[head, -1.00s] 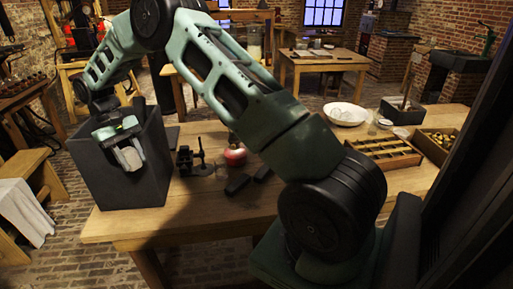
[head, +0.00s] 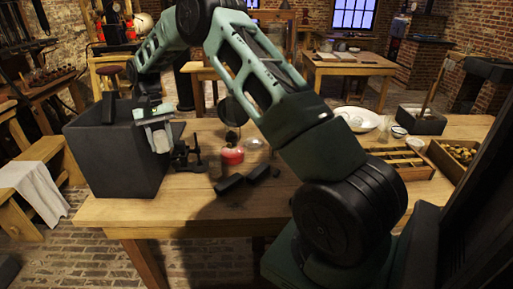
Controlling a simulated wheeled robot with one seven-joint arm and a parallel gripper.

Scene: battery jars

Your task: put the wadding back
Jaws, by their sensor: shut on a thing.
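My gripper (head: 158,128) hangs pointing down at the right rim of a large dark grey box (head: 115,165) on the left end of the table. It is shut on a pale grey-white piece that looks like the wadding (head: 160,138). At this size I cannot clearly separate that piece from the fingers. It is in front of or above the box's right side; I cannot tell if they touch. The inside of the box is hidden.
Right of the box on the wooden table (head: 200,207) stand a small black stand (head: 185,155), a red-and-white round thing (head: 231,156) and black blocks (head: 230,184). Farther right are a white bowl (head: 357,119), a slatted wooden rack (head: 405,163) and a crate (head: 455,158). The table's front left is clear.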

